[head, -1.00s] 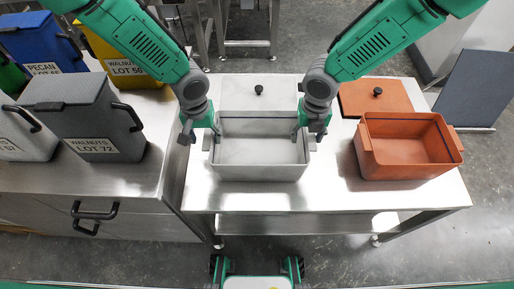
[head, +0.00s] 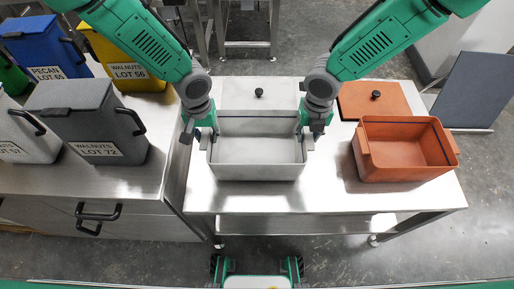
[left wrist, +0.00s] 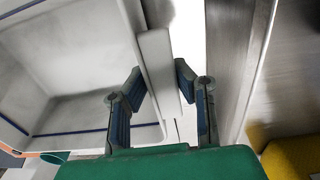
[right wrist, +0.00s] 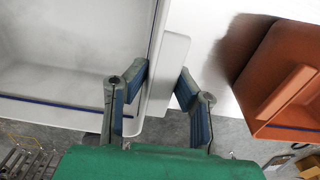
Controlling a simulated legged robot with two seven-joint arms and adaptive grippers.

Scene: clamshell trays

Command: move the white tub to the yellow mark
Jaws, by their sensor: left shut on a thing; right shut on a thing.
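The white tub (head: 258,172) is open and looks empty, upright over the middle of the steel table. I cannot tell if it touches the tabletop. My left gripper (head: 208,138) is shut on the tub's left handle, seen between the fingers (left wrist: 158,105) in the left wrist view. My right gripper (head: 307,138) is shut on the right handle, seen between the fingers (right wrist: 162,100) in the right wrist view. No yellow mark is visible.
An orange tub (head: 400,175) stands right of the white one, its lid (head: 350,100) behind it. A white lid (head: 240,95) lies behind the white tub. Grey (head: 75,125), blue (head: 45,50) and yellow (head: 115,60) bins stand on the left counter (head: 110,185). The table's front strip (head: 330,200) is clear.

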